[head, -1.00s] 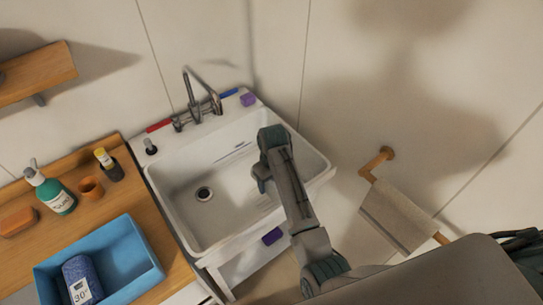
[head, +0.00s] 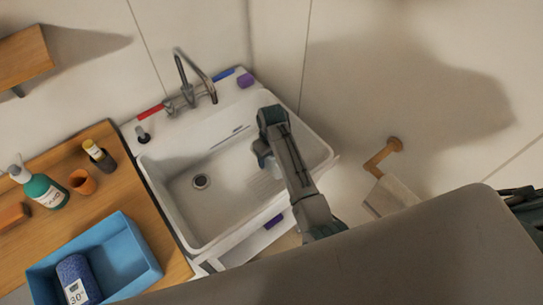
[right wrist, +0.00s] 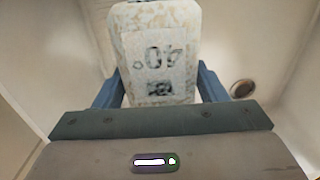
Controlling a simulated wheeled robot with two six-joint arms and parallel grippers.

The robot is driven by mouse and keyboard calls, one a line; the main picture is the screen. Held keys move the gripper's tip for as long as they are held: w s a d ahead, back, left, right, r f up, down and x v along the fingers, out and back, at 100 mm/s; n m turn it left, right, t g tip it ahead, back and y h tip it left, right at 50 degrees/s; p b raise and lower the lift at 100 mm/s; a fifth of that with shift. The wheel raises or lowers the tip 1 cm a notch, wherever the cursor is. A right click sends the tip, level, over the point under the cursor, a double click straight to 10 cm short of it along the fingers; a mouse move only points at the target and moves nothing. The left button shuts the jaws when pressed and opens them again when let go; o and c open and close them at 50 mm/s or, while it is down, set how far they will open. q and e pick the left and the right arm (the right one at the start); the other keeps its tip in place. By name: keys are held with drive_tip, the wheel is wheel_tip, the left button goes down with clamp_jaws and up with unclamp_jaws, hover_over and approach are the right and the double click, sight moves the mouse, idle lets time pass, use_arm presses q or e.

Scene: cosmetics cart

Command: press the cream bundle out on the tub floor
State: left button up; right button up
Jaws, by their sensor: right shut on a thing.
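In the head view my right gripper (head: 265,156) is over the right part of the white tub (head: 222,205), and the arm hides most or all of the bundle. I cannot tell whether the bundle touches the tub floor. The drain (head: 201,181) lies left of the gripper and also shows in the right wrist view (right wrist: 242,88). My left gripper is not in view.
A faucet (head: 188,90) stands at the tub's back edge. Left is a wooden counter (head: 135,198) with a blue bin (head: 125,258) holding a blue bundle (head: 74,277), a green bottle (head: 43,190) and an orange cup (head: 82,181). A towel (head: 390,196) hangs on the right wall.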

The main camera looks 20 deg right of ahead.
drive_tip(key=shift+f, duration=0.5)
drive_tip(key=shift+w+f, duration=0.15)
drive_tip(key=shift+f, duration=0.15)
drive_tip(key=shift+w+d+f, duration=0.1)
drive_tip(key=shift+w+f, duration=0.1)
drive_tip(key=shift+f, duration=0.6)
use_arm(q)
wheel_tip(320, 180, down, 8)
drive_tip(key=b, duration=0.8)
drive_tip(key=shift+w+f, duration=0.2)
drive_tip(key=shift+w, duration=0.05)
use_arm(e)
wheel_tip(320, 180, down, 11)
drive_tip(key=shift+s+f, duration=0.1)
use_arm(q)
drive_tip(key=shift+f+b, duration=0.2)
drive_tip(key=shift+b, duration=0.2)
use_arm(e)
drive_tip(key=shift+f, duration=0.6)
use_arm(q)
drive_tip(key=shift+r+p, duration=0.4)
use_arm(e)
drive_tip(key=shift+s+f, duration=0.1)
drive_tip(key=shift+s, duration=0.1)
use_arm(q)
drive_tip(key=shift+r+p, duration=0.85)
use_arm(e)
drive_tip(key=shift+w, duration=0.1)
idle(0.8)
